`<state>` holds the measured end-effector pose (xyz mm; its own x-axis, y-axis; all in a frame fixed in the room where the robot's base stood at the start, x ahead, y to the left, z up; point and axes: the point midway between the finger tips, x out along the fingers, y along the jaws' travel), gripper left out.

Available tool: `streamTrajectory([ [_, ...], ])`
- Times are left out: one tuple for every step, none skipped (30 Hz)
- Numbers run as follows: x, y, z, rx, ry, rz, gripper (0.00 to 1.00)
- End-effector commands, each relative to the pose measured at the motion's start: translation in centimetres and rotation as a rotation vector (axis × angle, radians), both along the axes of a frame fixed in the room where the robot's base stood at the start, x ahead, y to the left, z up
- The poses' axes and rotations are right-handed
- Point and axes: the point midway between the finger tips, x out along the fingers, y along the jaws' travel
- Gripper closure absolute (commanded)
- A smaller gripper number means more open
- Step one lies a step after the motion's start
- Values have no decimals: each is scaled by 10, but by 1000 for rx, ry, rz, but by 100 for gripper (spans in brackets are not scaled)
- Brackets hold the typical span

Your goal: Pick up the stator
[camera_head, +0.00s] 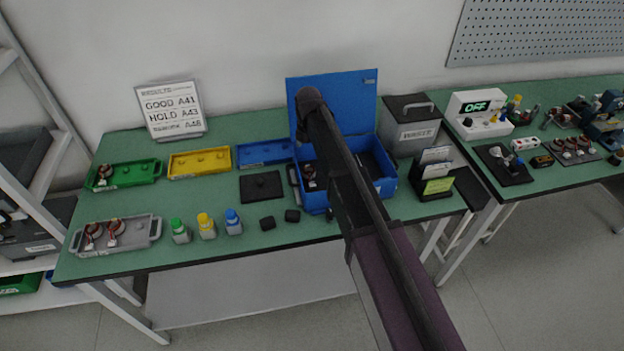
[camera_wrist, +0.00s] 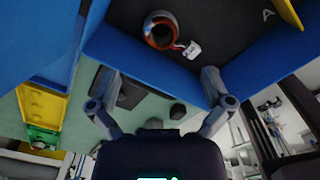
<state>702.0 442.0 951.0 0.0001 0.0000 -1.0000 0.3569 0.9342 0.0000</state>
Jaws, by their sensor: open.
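A stator (camera_wrist: 160,31), a dark ring with copper-coloured windings and a white connector, lies on the dark floor of the blue box in the wrist view. It also shows near the left inside of the blue box (camera_head: 386,188) in the head view, small and partly shaded (camera_head: 309,172). My gripper (camera_wrist: 160,76) is open and empty, its two fingers spread wide. In the wrist view the box's blue wall lies between the fingers and the stator, and no finger touches the stator. In the head view my arm covers part of the box and hides the gripper.
A grey tray (camera_head: 137,240) holds two stators, and a green tray (camera_head: 140,175) holds one. A yellow tray (camera_head: 190,172), bottles (camera_head: 206,228) and small black blocks (camera_head: 268,223) stand left of the box. The raised blue lid (camera_head: 350,100), waste bin (camera_head: 412,140) and card holder (camera_head: 432,190) are close by.

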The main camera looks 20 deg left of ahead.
Motion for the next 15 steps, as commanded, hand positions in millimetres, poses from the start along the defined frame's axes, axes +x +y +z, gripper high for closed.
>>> streamTrajectory([
  [0,0,-8,0,0,0,0],
  [0,0,-10,0,0,0,0],
  [0,0,-14,0,0,0,0],
  [0,0,-16,0,0,0,0],
  [0,0,-18,0,0,0,0],
  [0,0,-21,0,0,0,0],
  [0,0,-23,0,0,0,0],
  [0,0,-26,0,0,0,0],
  [0,0,-29,0,0,0,0],
  [0,0,-31,0,0,0,0],
  [0,0,-33,0,0,1,0],
  [0,0,-36,0,0,1,0],
  [0,0,-37,0,0,1,0],
  [0,0,-39,0,0,1,0],
  [0,0,-41,0,0,1,0],
])
